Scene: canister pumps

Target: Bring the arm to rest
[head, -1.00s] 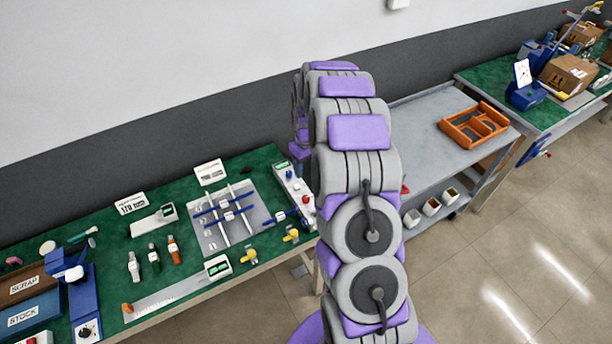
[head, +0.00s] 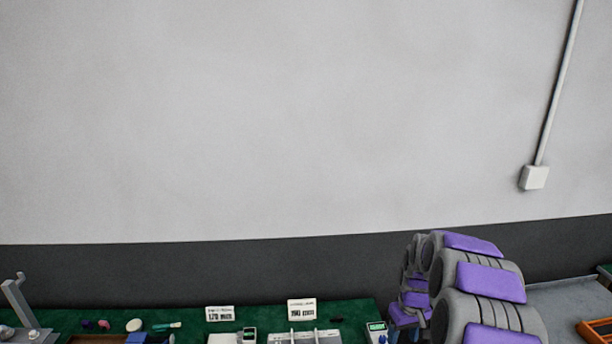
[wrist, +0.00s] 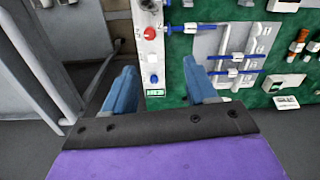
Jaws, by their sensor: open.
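My gripper (wrist: 162,92) shows in the wrist view with its two blue fingers apart and nothing between them. Beyond the fingers lies the edge of the green bench, with a pale panel (wrist: 152,50) carrying a red knob. A grey plate with blue and white rods (wrist: 232,60) lies to the right of the fingers.
The green bench (head: 60,319) runs along the bottom of the head view, holding label cards (head: 302,309) and small tools. A grey cart (head: 570,302) with an orange tray (head: 598,331) stands at the right. A wall with a conduit box (head: 534,177) is behind.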

